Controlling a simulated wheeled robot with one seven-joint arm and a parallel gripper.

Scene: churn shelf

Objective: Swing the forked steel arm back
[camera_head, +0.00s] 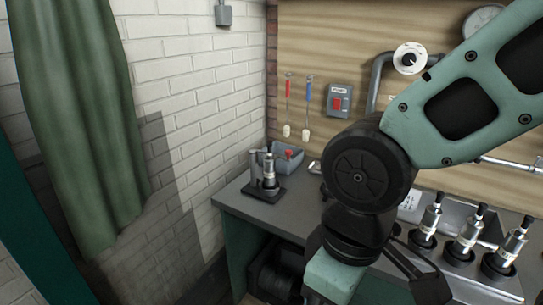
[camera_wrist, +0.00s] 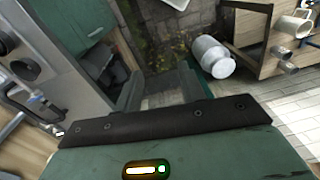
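I cannot make out a forked steel arm for certain in either view. A small steel device (camera_head: 268,172) with upright cylinders stands on a black base at the left end of the grey bench (camera_head: 245,205). My gripper (camera_head: 428,288) is low in the head view, in front of the bench's right part. Only a dark finger-like part of it shows, and the frame's lower edge cuts it off. Nothing is seen held.
Several steel plungers (camera_head: 467,236) with black knobs stand in a row at the bench's right. A grey bin (camera_head: 287,157) sits at its back left. A red-button switch box (camera_head: 338,101) hangs on the wooden wall. The wrist view shows a metal milk can (camera_wrist: 212,58).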

